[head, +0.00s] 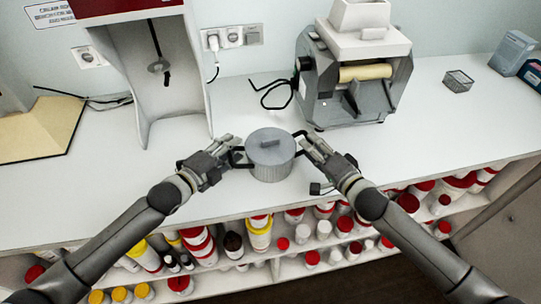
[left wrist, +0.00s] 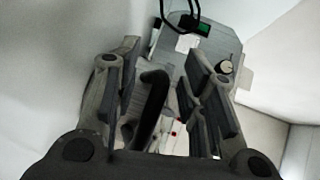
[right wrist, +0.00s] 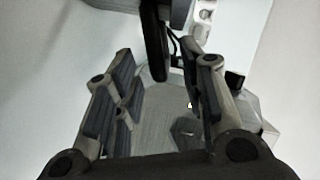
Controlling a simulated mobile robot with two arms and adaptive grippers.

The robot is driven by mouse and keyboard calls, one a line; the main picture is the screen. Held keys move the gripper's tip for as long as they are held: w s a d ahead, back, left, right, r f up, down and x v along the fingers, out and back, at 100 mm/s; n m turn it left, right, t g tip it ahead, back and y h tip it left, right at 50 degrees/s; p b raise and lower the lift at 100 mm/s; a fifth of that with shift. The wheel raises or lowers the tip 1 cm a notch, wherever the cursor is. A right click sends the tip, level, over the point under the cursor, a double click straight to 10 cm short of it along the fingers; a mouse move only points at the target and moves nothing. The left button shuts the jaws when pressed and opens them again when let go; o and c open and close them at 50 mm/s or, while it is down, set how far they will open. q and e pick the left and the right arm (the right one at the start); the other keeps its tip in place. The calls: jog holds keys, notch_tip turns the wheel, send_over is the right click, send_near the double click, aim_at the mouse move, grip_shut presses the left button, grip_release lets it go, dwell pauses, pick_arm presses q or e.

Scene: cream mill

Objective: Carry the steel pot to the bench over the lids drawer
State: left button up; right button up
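The steel pot (head: 270,158), grey with a lid and two dark side handles, stands upright on the white bench near its front edge. My left gripper (head: 229,147) is at the pot's left handle. In the left wrist view a dark handle (left wrist: 152,105) lies between the spread fingers of the left gripper (left wrist: 160,95), with gaps on both sides. My right gripper (head: 311,146) is at the pot's right handle. In the right wrist view its fingers (right wrist: 160,90) are spread, with a dark handle (right wrist: 153,45) between and beyond them, nearer the right finger. The lids drawer cannot be identified.
A grey and white mill (head: 352,80) stands behind and right of the pot. A tall white machine with a red band (head: 125,5) is behind left. A small grey container (head: 458,81) and boxes (head: 512,50) are farther right. Shelves of bottles (head: 258,235) lie below the bench.

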pick_arm(q)
grip_shut()
pick_arm(e)
grip_shut()
pick_arm(q)
jog(key=shift+r, duration=0.1)
